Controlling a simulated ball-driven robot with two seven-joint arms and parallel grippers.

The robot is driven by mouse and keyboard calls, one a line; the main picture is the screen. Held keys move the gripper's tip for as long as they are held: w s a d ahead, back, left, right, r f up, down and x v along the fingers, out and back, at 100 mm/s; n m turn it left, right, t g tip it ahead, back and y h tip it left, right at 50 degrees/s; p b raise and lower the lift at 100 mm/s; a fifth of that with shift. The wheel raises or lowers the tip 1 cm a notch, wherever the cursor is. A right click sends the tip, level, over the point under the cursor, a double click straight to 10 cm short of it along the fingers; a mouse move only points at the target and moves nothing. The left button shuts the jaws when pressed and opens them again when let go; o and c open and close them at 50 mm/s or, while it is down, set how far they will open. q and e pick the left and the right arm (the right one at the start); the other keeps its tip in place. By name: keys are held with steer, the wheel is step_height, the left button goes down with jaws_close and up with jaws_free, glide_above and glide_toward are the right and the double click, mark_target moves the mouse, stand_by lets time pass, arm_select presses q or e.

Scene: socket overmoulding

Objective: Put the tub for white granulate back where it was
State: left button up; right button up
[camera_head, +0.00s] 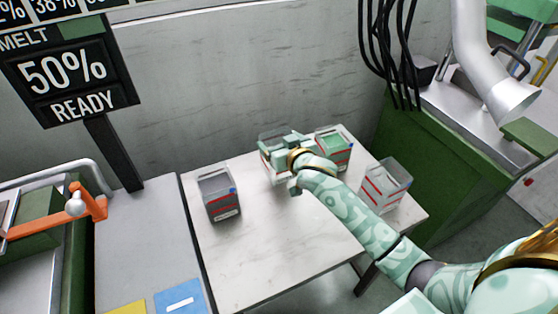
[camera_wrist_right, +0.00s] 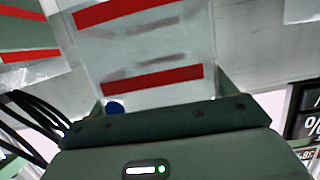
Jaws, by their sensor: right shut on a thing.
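My right gripper (camera_head: 284,150) is shut on a clear tub (camera_head: 275,176) with red stripes, at the back of the pale table (camera_head: 275,255). The gripper and hand cover much of the tub. In the right wrist view the tub (camera_wrist_right: 145,52) sits at the jaws, looking clear to whitish, with a blue dot near its edge. I cannot tell whether its base touches the table. My left gripper is not in view.
A tub with green contents (camera_head: 334,150) stands close right of the held tub. A tub with whitish contents (camera_head: 384,187) stands farther right, beyond my forearm. A tub with dark grey contents (camera_head: 219,194) stands at left. The table's front middle is clear.

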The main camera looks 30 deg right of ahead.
step_height(320, 180, down, 4)
steer(key=shift+s+f+b, duration=0.1)
steer(key=shift+f+b, duration=0.15)
steer(key=shift+b, duration=0.8)
steer(key=shift+a+r, duration=0.1)
steer(key=shift+r, duration=0.05)
steer(key=o, duration=1.7)
